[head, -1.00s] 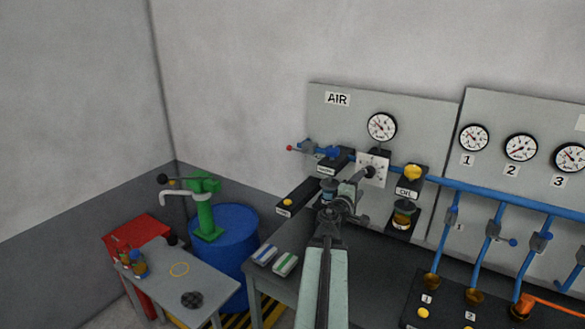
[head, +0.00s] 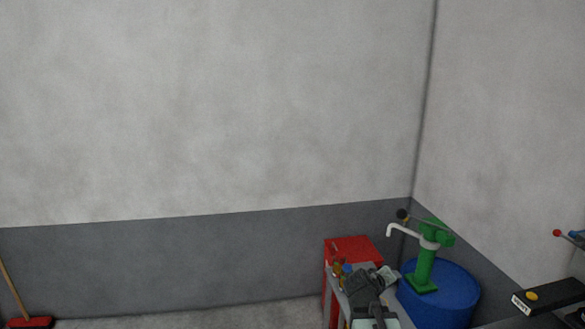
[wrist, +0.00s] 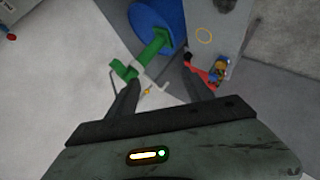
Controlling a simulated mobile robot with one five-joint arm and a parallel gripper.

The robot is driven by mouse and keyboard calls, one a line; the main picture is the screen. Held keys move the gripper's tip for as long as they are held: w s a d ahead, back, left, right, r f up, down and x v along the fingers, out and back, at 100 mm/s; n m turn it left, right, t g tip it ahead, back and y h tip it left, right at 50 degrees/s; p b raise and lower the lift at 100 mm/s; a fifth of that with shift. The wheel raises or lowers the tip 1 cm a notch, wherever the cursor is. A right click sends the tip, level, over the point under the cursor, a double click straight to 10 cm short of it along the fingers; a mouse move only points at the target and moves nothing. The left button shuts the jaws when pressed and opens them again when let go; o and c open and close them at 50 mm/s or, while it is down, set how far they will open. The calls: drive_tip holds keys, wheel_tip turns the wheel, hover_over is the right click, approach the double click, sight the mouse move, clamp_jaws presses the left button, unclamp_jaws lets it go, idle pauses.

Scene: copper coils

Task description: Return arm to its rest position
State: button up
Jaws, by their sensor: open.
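In the head view my gripper (head: 365,284) is at the bottom, right of centre, in front of the small grey table, and it covers much of the tabletop. In the wrist view its two dark fingers (wrist: 160,70) stand wide apart with nothing held between them. The green hand pump shows beyond and between the fingers. My arm's lower part is cut off by the bottom edge of the head view.
A green pump (head: 427,265) stands on a blue drum (head: 440,298). A black box (head: 550,297) is at right; a broom (head: 28,322) is far left. The wall area between is clear.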

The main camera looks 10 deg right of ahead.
drive_tip(key=s+a+f+m+g+y, duration=0.1)
drive_tip(key=s+a+f+y, duration=0.15)
drive_tip(key=a, duration=0.45)
drive_tip(key=s+a+f+g+y, duration=0.1)
drive_tip(key=a+f+g, duration=0.1)
drive_tip(key=a+f, duration=0.3)
drive_tip(key=s+a+f+m+g+y, duration=0.1)
drive_tip(key=s+a+f+g+y, duration=0.2)
drive_tip(key=s+a, duration=0.6)
drive_tip(key=shift+s+a+g+y, duration=0.25)
drive_tip(key=shift+a+g+y, duration=0.45)
drive_tip(key=shift+y, duration=0.25)
